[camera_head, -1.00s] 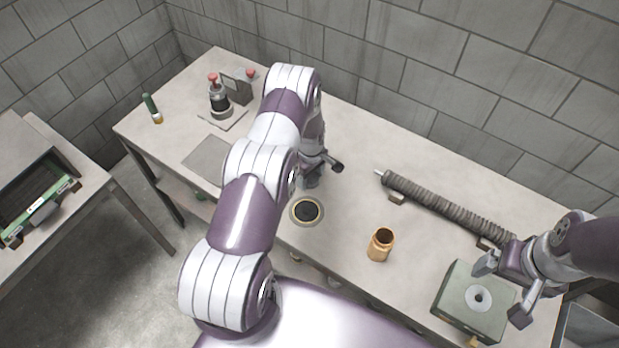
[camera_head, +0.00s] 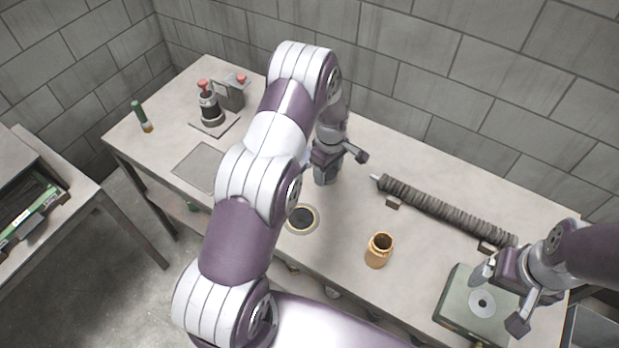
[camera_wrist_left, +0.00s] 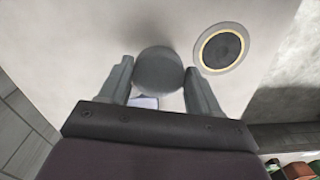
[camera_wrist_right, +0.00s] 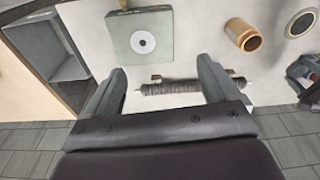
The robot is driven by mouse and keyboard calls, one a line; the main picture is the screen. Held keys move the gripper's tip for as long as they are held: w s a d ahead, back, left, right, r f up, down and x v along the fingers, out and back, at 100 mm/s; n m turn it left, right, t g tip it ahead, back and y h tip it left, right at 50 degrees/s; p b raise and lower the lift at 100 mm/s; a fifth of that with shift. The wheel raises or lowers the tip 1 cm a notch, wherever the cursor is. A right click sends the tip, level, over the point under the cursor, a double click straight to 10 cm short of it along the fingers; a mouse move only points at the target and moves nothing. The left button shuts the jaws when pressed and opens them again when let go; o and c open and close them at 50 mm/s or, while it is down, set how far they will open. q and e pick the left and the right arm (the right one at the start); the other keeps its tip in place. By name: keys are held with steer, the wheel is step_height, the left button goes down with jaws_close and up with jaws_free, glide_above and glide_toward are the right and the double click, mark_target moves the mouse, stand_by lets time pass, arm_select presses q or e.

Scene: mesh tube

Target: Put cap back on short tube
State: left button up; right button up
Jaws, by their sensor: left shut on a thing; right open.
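The short tube (camera_head: 378,251), copper-coloured with an open dark mouth, stands upright on the bench in the head view. It also shows in the right wrist view (camera_wrist_right: 243,35). My left gripper (camera_head: 340,165) is above the bench, behind and left of the tube. In the left wrist view it is shut on a round grey piece (camera_wrist_left: 158,72), which looks like the cap; the arm and fingers hide it in the head view. My right gripper (camera_head: 500,298) is open and empty, over the green box at the right.
The green box (camera_head: 468,297) stands at the right.

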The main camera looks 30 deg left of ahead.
arm_select(q)
steer(key=w+d+r+b, duration=0.1)
steer(key=d+r, duration=0.2)
steer(key=d, duration=0.2)
steer(key=shift+r, duration=0.1)
